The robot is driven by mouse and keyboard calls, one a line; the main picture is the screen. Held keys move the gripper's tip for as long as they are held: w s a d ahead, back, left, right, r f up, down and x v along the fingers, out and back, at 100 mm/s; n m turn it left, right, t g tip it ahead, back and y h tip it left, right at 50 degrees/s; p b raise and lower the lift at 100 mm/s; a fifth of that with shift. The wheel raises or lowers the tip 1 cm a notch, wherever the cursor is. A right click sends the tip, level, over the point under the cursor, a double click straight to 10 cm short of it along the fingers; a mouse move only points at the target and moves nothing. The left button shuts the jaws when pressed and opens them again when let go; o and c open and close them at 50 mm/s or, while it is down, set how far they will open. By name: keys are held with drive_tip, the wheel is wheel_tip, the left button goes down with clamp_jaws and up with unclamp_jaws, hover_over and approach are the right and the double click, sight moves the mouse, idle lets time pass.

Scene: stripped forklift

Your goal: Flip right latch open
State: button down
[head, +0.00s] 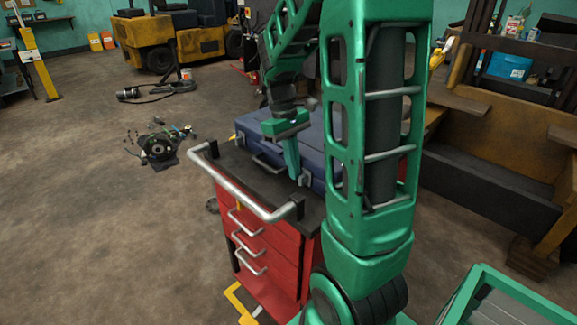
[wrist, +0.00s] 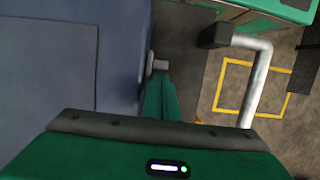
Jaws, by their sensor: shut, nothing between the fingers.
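The blue case (head: 318,150) lies on top of the red tool cart with its lid down. Its right latch (head: 304,179) is a small grey metal piece on the front face, and it also shows in the wrist view (wrist: 157,65). The left latch (head: 240,139) sits farther along the same face. My gripper (head: 295,177) points down, shut and empty, in front of the case right beside the right latch. In the wrist view the closed fingers (wrist: 159,85) end close to the latch. I cannot tell whether they touch it.
The red cart (head: 262,250) has a black top and a silver push bar (head: 240,190) in front of the case. My own arm hides the right end of the case. A wooden structure (head: 490,170) stands to the right. Open floor lies to the left.

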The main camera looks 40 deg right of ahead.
drive_tip(key=shift+s, duration=1.45)
drive_tip(key=shift+w, duration=0.1)
drive_tip(key=w, duration=0.4)
drive_tip(key=shift+w+r, duration=0.3)
drive_tip(key=shift+w, duration=0.05)
drive_tip(key=v, duration=0.9)
drive_tip(key=shift+r, duration=0.2)
drive_tip(key=shift+s, duration=0.2)
